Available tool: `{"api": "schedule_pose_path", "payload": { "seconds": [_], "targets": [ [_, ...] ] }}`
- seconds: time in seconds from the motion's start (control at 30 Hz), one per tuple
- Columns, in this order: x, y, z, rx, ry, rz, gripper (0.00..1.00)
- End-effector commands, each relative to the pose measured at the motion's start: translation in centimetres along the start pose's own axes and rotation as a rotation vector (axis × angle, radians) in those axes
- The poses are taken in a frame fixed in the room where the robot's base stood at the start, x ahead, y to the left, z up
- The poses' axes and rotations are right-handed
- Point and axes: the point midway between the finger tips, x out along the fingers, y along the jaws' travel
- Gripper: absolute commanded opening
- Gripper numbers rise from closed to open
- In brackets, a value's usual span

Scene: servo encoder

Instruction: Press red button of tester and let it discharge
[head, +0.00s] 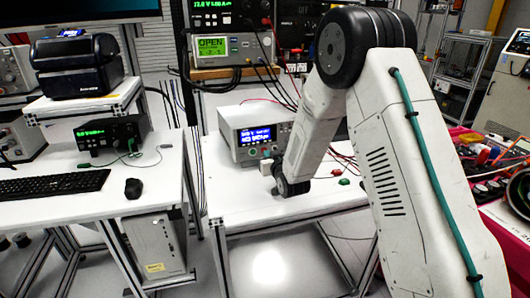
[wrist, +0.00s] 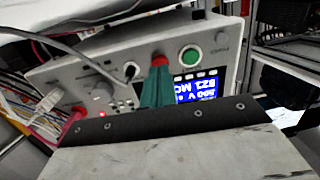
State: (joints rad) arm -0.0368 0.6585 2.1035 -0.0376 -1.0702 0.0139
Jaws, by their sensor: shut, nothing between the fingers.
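The tester (head: 255,135) is a light grey box with a lit blue display, on the white table in the head view. In the wrist view its front panel (wrist: 215,50) shows upside down, with a green round button (wrist: 190,57) and the blue display (wrist: 198,92). My gripper (wrist: 158,66) has teal fingers, shut together and empty, pointing at the panel beside the green button. Red shows at the fingertips; I cannot tell whether it is the red button or part of the fingers, nor whether they touch. In the head view my arm hides part of the panel.
A red plug (wrist: 77,111) sits at the panel's left. A green clip (head: 344,182) lies on the white table (head: 240,190). Stacked instruments (head: 228,47) stand behind. The table's front left is clear.

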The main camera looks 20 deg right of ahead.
Motion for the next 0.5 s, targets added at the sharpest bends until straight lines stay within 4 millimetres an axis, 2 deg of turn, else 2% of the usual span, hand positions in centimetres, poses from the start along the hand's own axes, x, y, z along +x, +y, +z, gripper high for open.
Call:
{"api": "schedule_pose_path", "payload": {
  "seconds": [0.2, 0.5],
  "targets": [
    [0.96, -0.02, -0.01, 0.0, -0.001, 0.0, 0.0],
    [0.99, -0.01, -0.01, 0.0, -0.001, 0.0, 0.0]
  ]
}}
